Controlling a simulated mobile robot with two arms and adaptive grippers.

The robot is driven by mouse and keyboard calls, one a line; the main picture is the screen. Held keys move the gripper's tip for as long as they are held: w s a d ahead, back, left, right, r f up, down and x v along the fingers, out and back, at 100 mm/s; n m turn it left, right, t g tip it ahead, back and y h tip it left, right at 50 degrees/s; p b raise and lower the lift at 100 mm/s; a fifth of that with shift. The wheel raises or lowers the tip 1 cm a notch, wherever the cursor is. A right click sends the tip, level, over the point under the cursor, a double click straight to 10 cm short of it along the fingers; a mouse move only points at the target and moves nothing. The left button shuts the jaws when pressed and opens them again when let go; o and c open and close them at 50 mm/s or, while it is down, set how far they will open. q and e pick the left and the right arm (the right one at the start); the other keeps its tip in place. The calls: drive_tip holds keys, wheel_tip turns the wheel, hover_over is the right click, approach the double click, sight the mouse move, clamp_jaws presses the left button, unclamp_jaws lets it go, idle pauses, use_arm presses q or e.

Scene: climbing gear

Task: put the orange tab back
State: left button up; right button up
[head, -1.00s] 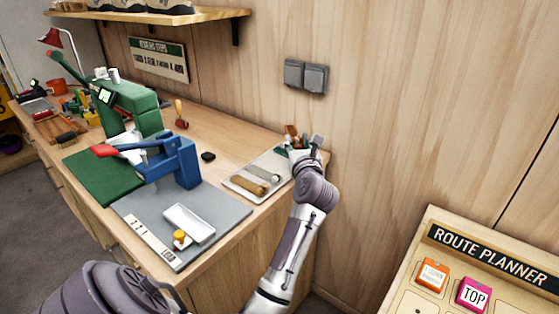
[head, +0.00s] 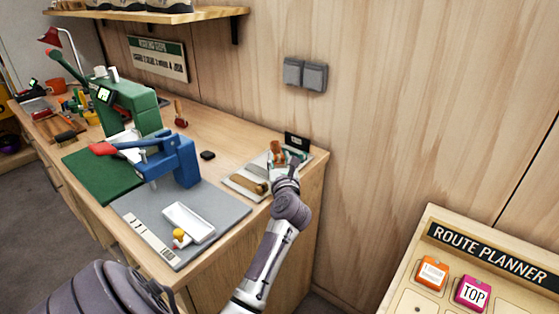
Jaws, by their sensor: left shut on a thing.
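An orange tab (head: 433,273) with a white label sits on the route planner board (head: 408,277) at the lower right, left of a pink "TOP" tab (head: 473,294). My left gripper (head: 282,157) is far from it, over the pale tray (head: 240,185) at the right end of the workbench. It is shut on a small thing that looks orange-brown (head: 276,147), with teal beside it. The fingers and thing are too small to make out clearly. My right gripper is not in view.
A blue press (head: 180,163) and a white dish (head: 188,222) stand on the grey mat (head: 225,210). A green press (head: 130,105) is behind. A black block (head: 297,142) stands by the wall.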

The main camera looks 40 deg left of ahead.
use_arm(q)
drive_tip(key=shift+f+b, duration=0.3)
drive_tip(key=shift+f, duration=0.3)
drive_tip(key=o, duration=0.9)
drive_tip(key=shift+c, duration=0.2)
drive_tip(key=shift+r, duration=0.15)
